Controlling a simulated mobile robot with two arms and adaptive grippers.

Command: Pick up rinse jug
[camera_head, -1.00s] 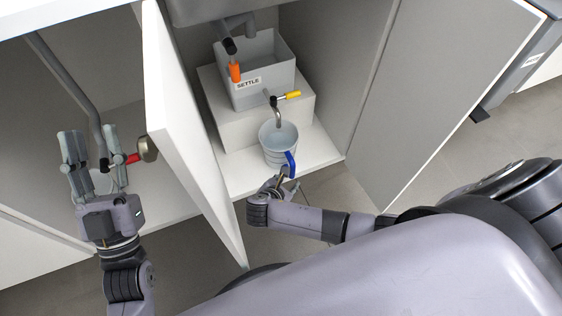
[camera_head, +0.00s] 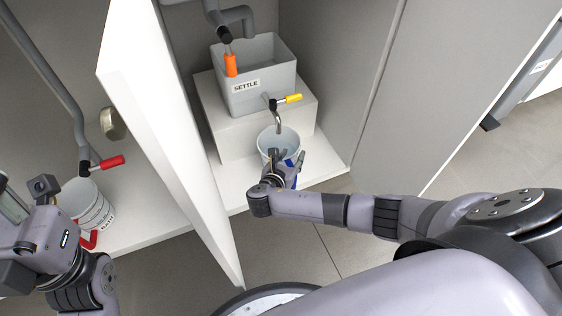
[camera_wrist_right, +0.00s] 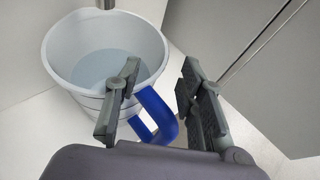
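A pale jug with a blue handle (camera_head: 276,138) stands on the right cabinet's floor, below a tap. The right wrist view shows this jug (camera_wrist_right: 70,62) with liquid inside. Its blue handle (camera_wrist_right: 160,112) lies between the fingers of my right gripper (camera_wrist_right: 162,95). The fingers are apart, with a gap between the handle and the right finger. My right gripper (camera_head: 286,164) hides part of this jug in the head view.
A grey tank labelled SETTLE (camera_head: 262,92) sits on a white block (camera_head: 240,137) behind the blue-handled jug. A yellow-handled tap (camera_head: 278,106) hangs over that jug. A white divider panel (camera_head: 165,120) separates the two compartments. A red-handled valve (camera_head: 105,164) hangs at left.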

